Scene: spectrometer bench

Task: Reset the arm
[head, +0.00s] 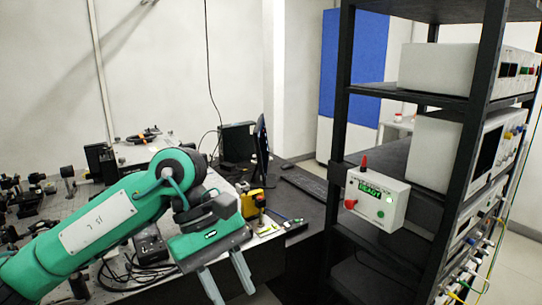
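My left arm is teal green and reaches in from the left of the head view. Its gripper (231,286) points down in front of the bench, with its two grey fingers apart and nothing visible between them. The lower tips are near the bottom edge of the picture. My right gripper is not in view.
An optical bench (85,205) with several small parts and cables lies at the left. A black rack (342,90) holding white instruments stands at the right. A white control box (376,197) on it shows a green READY display, a red button and a green button. A keyboard (306,181) lies behind.

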